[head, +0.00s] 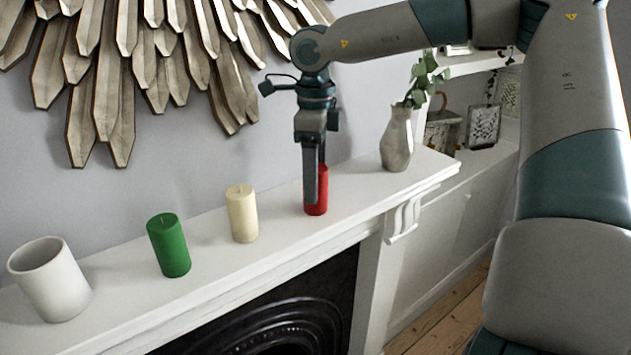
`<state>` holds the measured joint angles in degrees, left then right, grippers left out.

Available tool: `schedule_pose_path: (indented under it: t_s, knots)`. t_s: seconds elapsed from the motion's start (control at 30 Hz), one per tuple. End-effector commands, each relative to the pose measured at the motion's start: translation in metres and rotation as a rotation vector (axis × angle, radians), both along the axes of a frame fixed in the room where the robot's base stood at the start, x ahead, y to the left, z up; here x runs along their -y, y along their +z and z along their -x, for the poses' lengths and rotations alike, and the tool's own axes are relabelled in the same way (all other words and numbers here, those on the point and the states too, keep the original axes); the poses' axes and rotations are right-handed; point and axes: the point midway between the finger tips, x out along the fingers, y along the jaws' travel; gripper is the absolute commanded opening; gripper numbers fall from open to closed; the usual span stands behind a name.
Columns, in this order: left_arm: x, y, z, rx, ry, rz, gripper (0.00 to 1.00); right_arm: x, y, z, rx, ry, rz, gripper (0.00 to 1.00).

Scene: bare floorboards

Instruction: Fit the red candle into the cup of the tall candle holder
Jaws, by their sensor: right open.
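The red candle (322,192) stands upright on the white mantelpiece (275,226), right of the middle of the head view. My right gripper (313,197) points straight down at it. It is open, and the near finger covers part of the candle's left side and front. The far finger is hidden, and I cannot tell whether the fingers touch the candle. A wide white hollow cylinder (50,280) stands at the left end of the shelf. I see no clear tall candle holder in this view. My left gripper is out of view.
A cream candle (242,214) and a green candle (169,246) stand left of the red one. A pale vase with leaves (396,140) stands to its right. A slatted wooden wall ornament (120,70) hangs above the shelf. Bare shelf separates the objects.

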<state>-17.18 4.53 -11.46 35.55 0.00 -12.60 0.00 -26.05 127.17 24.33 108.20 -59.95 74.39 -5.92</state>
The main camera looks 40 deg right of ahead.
Motion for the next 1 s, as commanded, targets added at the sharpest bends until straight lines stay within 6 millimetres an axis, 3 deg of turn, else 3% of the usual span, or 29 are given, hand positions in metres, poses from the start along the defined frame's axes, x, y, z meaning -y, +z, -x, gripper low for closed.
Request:
schedule_pose_path:
  t_s: [0.2,0.63,0.83,1.0]
  knots:
    - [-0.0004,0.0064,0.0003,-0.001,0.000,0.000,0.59,-0.0001,-0.0131,0.0006,-0.001,-0.001,-0.001,0.60]
    - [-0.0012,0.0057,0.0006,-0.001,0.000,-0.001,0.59,-0.0001,-0.0130,0.0002,0.001,-0.001,-0.001,0.60]
    - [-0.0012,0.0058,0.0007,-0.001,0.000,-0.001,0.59,0.0000,-0.0129,0.0001,0.001,-0.001,-0.001,0.13]
    - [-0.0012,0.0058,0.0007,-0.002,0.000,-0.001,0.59,-0.0001,-0.0125,0.0001,0.002,-0.001,0.000,0.12]
